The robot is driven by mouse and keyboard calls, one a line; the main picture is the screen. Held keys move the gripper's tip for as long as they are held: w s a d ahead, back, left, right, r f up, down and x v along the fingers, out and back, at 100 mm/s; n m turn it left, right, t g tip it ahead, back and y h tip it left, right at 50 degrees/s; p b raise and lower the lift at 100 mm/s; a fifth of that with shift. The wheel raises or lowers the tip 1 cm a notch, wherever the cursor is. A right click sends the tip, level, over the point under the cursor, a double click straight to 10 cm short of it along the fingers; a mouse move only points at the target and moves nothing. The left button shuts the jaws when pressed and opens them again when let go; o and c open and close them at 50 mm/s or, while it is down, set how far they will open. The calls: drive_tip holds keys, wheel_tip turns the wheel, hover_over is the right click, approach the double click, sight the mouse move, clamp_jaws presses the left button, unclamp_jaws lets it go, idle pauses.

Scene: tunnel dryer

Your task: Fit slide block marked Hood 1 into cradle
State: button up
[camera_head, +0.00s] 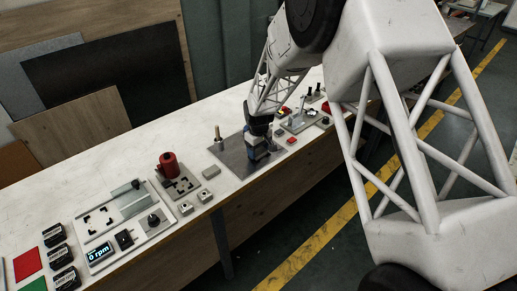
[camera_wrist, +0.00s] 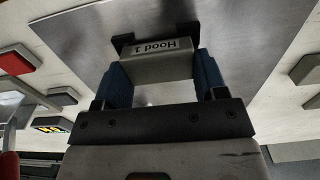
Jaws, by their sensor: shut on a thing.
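The slide block marked Hood 1 (camera_wrist: 157,66) is grey, with its label upside down in the wrist view. My gripper (camera_wrist: 163,78) is shut on it, a blue finger on each side. A black bracket (camera_wrist: 124,43), which looks like the cradle, shows at the block's far edge on a grey metal plate (camera_wrist: 85,35). Whether the block is seated or just above the bracket I cannot tell. In the head view my gripper (camera_head: 262,152) is low over the metal plate (camera_head: 229,157), and it hides the block and bracket.
A metal post (camera_head: 218,136) stands on the plate's left part. Left of the plate are small grey blocks (camera_head: 211,172), a red cylinder (camera_head: 168,164) and a panel with a 0 rpm display (camera_head: 99,252). A switch panel (camera_head: 298,122) lies to the right. The bench's back-left is clear.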

sight(259, 150)
drive_tip(key=shift+f, duration=0.15)
drive_tip(key=o, duration=1.2)
wheel_tip(259, 150, up, 13)
idle(0.8)
